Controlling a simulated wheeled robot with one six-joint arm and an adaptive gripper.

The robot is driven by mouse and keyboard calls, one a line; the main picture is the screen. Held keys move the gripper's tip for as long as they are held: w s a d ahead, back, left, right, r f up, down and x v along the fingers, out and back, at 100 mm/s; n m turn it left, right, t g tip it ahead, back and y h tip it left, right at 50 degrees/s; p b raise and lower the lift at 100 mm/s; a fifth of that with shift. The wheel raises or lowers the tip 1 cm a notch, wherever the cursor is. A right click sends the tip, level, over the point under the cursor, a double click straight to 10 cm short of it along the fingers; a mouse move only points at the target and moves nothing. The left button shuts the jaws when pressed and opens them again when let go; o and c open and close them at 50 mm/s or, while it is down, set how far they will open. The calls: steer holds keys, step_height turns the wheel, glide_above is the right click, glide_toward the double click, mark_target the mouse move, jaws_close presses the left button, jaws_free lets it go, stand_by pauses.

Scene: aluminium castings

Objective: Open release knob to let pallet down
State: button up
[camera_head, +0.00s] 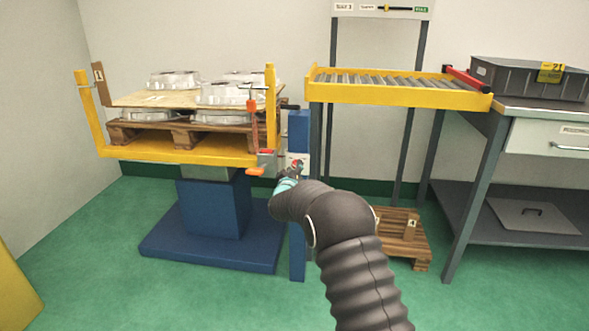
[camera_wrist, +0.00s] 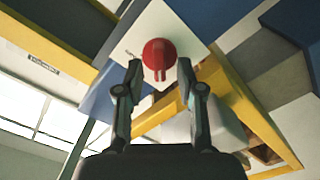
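The red round knob (camera_wrist: 158,54) sits on a white plate in the wrist view, with a small ridge or slot at its lower side. My gripper (camera_wrist: 160,70) is open, its fingertips to the left and right of the knob's lower part. I see gaps beside the knob; I cannot tell how near the tips are in depth. In the head view my gripper (camera_head: 289,177) is at the small panel (camera_head: 299,160) on the blue post (camera_head: 298,127). The wooden pallet (camera_head: 150,131) is raised on the yellow lift frame (camera_head: 180,156) and bears clear-looking castings (camera_head: 232,93).
An orange-red lever (camera_head: 252,112) stands at the lift frame's right side. A yellow roller conveyor (camera_head: 400,97) is right of the post. A bench (camera_head: 520,106) carries a grey crate (camera_head: 525,78). A small wooden pallet (camera_head: 403,226) lies on the floor. The green floor in front is clear.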

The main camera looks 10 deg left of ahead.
steer(key=shift+w, duration=0.25)
jaws_close()
